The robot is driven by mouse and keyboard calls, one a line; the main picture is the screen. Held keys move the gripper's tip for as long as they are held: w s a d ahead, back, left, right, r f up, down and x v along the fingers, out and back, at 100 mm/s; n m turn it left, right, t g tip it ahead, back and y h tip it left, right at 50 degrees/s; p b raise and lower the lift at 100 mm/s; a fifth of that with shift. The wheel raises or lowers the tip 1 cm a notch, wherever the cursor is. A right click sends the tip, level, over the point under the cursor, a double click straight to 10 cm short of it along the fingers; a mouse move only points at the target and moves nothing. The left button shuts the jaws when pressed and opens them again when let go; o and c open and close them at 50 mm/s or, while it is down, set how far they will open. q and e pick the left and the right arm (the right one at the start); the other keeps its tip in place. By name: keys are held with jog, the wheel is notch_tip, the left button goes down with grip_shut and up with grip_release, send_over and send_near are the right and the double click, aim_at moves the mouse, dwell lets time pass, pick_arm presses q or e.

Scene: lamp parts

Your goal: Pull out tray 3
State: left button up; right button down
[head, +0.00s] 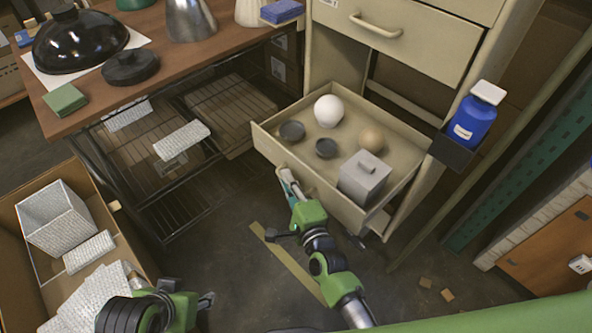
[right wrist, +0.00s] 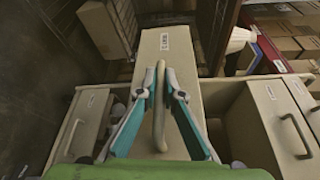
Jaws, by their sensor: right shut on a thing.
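A cream drawer-like tray (head: 262,137) is pulled out from the cabinet; I cannot read a number on it. My right gripper (head: 288,180) is at its front face, shut on the tray's handle. In the right wrist view the teal fingers (right wrist: 158,85) close on both sides of the bar handle (right wrist: 159,120).
A closed drawer (head: 410,45) is above the open tray. A wire rack (head: 185,205) and wooden table (head: 165,55) stand left. A blue bottle (head: 474,115) sits on a bracket at the cabinet's right. A cardboard box (head: 20,235) is lower left. Floor before the tray is mostly clear.

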pick_arm(q)
jog(key=shift+s+a+g, duration=0.25)
jog(key=shift+s+g, duration=0.15)
jog(key=shift+s, duration=0.5)
pick_arm(e)
jog(key=shift+s+a+f, duration=0.1)
jog(key=shift+s+a, duration=0.55)
jog(key=shift+a, duration=0.1)
jog(key=c, duration=2.2)
grip_release()
jog(key=shift+o, duration=0.2)
